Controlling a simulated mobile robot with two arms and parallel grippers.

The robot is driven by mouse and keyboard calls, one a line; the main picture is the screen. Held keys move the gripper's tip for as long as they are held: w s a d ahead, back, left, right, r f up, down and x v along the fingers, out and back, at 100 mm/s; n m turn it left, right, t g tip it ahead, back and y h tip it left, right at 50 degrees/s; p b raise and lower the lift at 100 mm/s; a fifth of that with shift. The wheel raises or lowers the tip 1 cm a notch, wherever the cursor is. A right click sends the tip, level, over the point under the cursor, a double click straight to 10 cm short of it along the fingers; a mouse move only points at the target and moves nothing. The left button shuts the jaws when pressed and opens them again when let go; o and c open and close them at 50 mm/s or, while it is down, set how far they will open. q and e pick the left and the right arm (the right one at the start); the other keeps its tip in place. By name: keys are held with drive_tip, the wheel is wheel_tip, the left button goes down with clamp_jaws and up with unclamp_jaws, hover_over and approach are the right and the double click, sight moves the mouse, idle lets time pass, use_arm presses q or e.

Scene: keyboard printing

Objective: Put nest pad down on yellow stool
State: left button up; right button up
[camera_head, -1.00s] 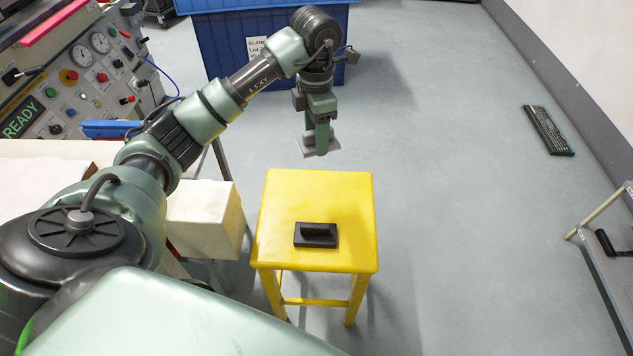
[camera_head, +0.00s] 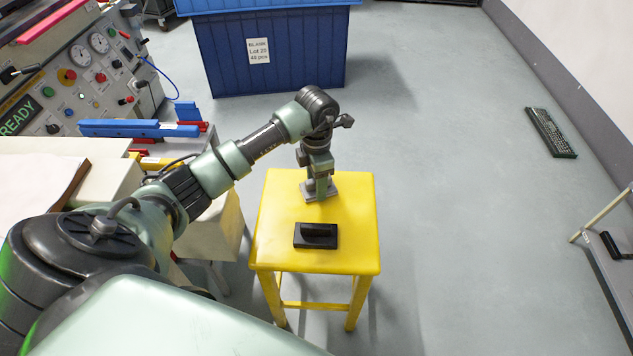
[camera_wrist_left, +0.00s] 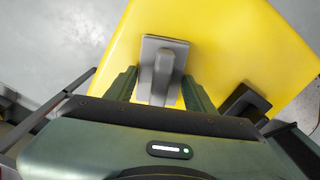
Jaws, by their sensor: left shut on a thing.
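The yellow stool (camera_head: 283,222) stands in the middle of the head view. My left gripper (camera_head: 319,184) is over the stool's far part, pointing down and shut on a grey nest pad (camera_head: 309,195). The left wrist view shows the pad (camera_wrist_left: 154,45) as a flat grey plate with a raised handle, with the gripper's fingers (camera_wrist_left: 160,90) on either side of the handle. The pad is at or just above the seat; I cannot tell whether it touches. My right gripper is not in view.
A blue bin (camera_head: 290,75) stands behind. A keyboard (camera_head: 550,132) lies on the floor at right.

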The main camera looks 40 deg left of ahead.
use_arm(q)
drive_tip(key=shift+f, duration=0.1)
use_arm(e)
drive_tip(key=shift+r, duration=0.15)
use_arm(q)
drive_tip(key=o, duration=1.2)
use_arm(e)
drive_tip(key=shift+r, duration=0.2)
use_arm(q)
wheel_tip(320, 180, up, 12)
drive_tip(key=p, duration=0.2)
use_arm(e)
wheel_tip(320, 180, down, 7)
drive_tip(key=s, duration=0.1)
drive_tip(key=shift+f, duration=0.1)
